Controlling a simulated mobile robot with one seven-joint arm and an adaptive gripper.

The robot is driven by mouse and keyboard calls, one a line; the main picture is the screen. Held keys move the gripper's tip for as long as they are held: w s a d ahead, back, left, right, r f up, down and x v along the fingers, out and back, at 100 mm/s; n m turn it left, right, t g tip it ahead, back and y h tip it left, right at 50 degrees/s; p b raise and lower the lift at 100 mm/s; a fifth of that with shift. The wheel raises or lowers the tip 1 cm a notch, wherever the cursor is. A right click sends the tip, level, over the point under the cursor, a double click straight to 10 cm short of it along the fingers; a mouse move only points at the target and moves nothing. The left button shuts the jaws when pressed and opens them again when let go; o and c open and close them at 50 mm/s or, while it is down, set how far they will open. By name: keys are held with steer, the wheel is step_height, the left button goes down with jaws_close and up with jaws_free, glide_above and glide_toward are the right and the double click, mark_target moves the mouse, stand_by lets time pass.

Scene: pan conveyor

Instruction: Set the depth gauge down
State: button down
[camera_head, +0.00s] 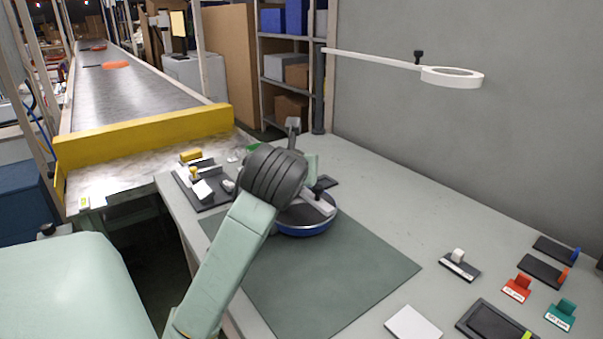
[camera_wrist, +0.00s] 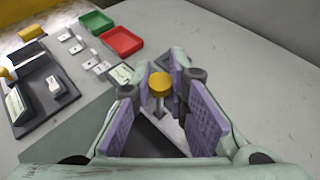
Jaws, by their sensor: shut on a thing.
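My gripper (camera_wrist: 165,100) is shut on the depth gauge (camera_wrist: 160,82). Its round yellow knob and thin stem show between the purple finger pads in the wrist view; its lower part is hard to make out. In the head view my own dark wrist joint covers most of the gripper and the gauge. A blue-rimmed round pan (camera_head: 305,230) lies on the green mat (camera_head: 355,262), just right of my wrist. A light grey bar with a black knob (camera_head: 318,188) shows over the pan; whether it touches the pan I cannot tell.
A dark tool tray (camera_head: 213,205) stands left of my gripper. A green bin (camera_wrist: 96,22) and a red bin (camera_wrist: 122,41) lie beyond it. Stamps and dark pads (camera_head: 490,318) lie at the right. The mat's right part is clear. A ring lamp (camera_head: 452,77) overhangs the bench.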

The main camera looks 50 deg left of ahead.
steer(key=shift+f+b, duration=0.3)
steer(key=shift+f, duration=1.15)
steer(key=shift+f+b, duration=0.25)
steer(key=shift+b, duration=0.05)
steer(key=c, duration=1.6)
jaws_free()
steer(key=shift+r, duration=0.1)
steer(key=b+v, duration=0.2)
steer(key=v, duration=1)
steer(key=shift+s+r, duration=0.1)
